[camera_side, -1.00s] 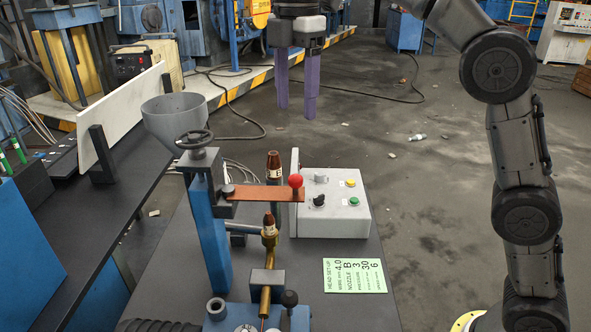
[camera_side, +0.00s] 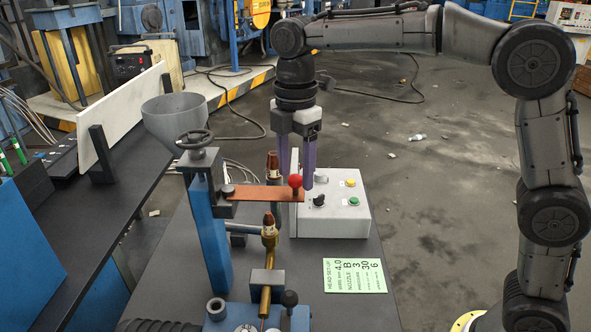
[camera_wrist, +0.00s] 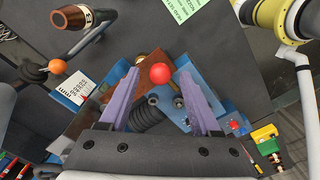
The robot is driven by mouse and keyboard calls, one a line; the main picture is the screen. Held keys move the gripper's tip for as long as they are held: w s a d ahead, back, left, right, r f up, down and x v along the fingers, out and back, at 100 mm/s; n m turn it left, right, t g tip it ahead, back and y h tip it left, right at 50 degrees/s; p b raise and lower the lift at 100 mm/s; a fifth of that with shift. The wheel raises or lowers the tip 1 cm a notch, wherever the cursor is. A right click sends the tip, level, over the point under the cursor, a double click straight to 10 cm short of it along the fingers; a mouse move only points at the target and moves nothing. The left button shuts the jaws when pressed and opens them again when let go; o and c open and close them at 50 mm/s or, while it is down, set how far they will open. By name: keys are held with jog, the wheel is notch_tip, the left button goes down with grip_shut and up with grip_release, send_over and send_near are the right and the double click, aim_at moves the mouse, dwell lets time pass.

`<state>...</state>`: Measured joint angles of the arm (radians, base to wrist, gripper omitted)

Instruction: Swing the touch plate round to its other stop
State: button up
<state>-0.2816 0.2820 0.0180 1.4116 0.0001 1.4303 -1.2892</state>
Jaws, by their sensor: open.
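The touch plate (camera_side: 262,194) is a flat copper-coloured bar reaching right from a pivot on the blue post (camera_side: 209,230). A red ball knob (camera_side: 295,181) stands at its right end. In the wrist view the red knob (camera_wrist: 160,73) shows between and beyond the two purple fingers, with part of the copper plate (camera_wrist: 148,62) beside it. My gripper (camera_side: 296,183) is open and points down at the knob. The fingers look to be around or just behind the knob; contact cannot be told. The stops are not clearly seen.
A copper-tipped nozzle (camera_side: 272,166) stands behind the plate and another (camera_side: 269,226) below it. A white control box (camera_side: 335,205) sits close on the right. A green card (camera_side: 354,276) lies on the bench.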

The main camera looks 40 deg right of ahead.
jog(key=shift+f, duration=0.3)
grip_shut()
dwell(1.3)
